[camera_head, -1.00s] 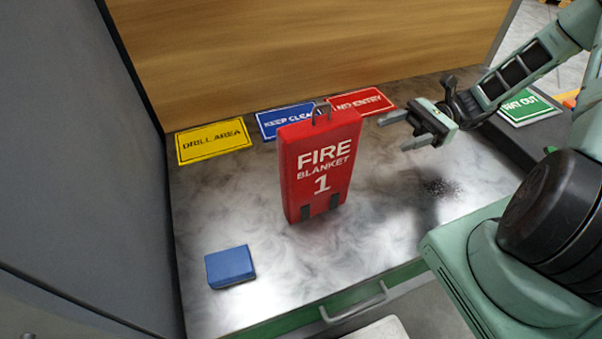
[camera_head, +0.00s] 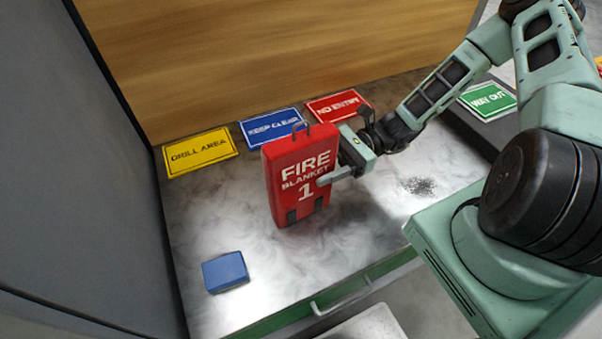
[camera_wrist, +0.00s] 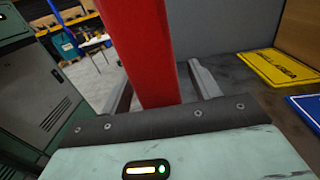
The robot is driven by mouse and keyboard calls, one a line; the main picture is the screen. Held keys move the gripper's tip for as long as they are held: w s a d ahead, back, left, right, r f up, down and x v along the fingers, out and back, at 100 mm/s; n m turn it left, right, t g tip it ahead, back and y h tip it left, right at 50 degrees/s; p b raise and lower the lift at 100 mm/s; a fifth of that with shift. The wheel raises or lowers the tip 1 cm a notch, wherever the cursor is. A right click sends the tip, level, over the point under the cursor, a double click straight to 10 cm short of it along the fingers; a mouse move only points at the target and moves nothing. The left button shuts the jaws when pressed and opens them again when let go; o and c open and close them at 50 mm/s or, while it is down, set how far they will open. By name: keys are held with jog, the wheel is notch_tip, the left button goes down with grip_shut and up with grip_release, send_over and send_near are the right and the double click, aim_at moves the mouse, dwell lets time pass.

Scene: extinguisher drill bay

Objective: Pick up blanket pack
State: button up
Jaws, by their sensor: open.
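The blanket pack (camera_head: 296,160) is a red upright box marked "FIRE BLANKET 1" with a handle on top and dark tabs low on its front. It stands on the grey metal worktop. My gripper (camera_head: 328,165) is at the pack's right side, with one finger across its front face and the other finger hidden behind it. In the wrist view the pack (camera_wrist: 147,50) rises between my two spread fingers (camera_wrist: 160,85). I cannot tell whether either finger touches it.
A blue block (camera_head: 225,272) lies at the front left of the worktop (camera_head: 365,235). Yellow (camera_head: 200,152), blue (camera_head: 270,128) and red (camera_head: 338,106) signs lie along the wooden back panel (camera_head: 280,50). A green sign (camera_head: 488,98) is at right. A grey wall (camera_head: 90,170) bounds the left.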

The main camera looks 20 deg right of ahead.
jog(key=shift+a, duration=0.95)
grip_shut()
jog(key=shift+r, duration=0.1)
